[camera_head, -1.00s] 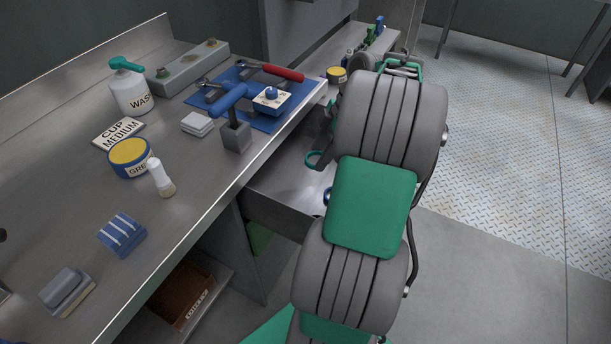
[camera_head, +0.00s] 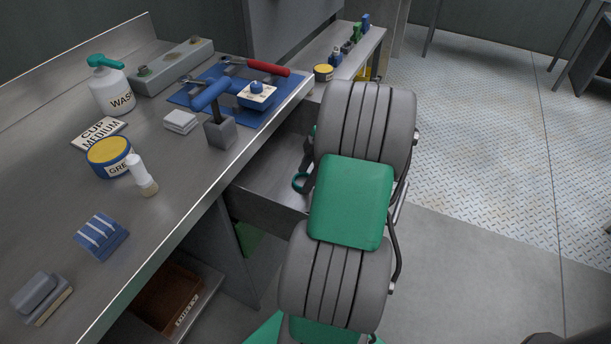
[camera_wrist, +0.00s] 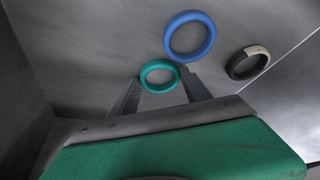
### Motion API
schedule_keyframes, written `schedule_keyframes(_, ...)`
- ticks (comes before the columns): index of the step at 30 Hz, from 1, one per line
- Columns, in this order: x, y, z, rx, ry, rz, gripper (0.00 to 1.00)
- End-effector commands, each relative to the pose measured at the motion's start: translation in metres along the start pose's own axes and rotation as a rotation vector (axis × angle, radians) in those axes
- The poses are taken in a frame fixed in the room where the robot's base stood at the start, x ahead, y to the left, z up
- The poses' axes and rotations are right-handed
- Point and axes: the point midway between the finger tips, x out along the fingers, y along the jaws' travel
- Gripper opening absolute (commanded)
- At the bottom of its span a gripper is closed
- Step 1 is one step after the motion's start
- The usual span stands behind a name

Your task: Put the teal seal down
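The teal seal (camera_wrist: 144,78) is a small ring between the two fingertips of my gripper (camera_wrist: 159,80) in the wrist view, and the fingers appear closed on its outer sides. In the head view the teal seal (camera_head: 298,183) shows just left of my arm, over an open grey metal tray (camera_head: 262,188) below the bench edge. My gripper (camera_head: 306,172) is mostly hidden there by my arm. Whether the seal touches the tray floor, I cannot tell. A larger blue ring (camera_wrist: 169,45) and a black ring with a beige part (camera_wrist: 236,68) lie beyond it on grey metal.
The bench (camera_head: 165,215) holds a grease tub (camera_head: 108,158), a wash bottle (camera_head: 110,92), a blue mat (camera_head: 190,98) with tools and a grey block with a blue handle (camera_head: 220,134). The bench edge runs close left of my arm. The tray's wall (camera_wrist: 25,80) rises at left.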

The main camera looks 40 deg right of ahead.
Motion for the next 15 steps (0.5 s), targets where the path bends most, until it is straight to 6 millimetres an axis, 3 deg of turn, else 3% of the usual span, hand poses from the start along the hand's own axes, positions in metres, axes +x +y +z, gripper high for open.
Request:
schedule_keyframes(7,-0.0002,-0.0001,-0.0005,0.0,0.0,-0.001,0.76)
schedule_keyframes(15,-0.0041,0.0,-0.0019,0.0,0.0,0.0,0.76)
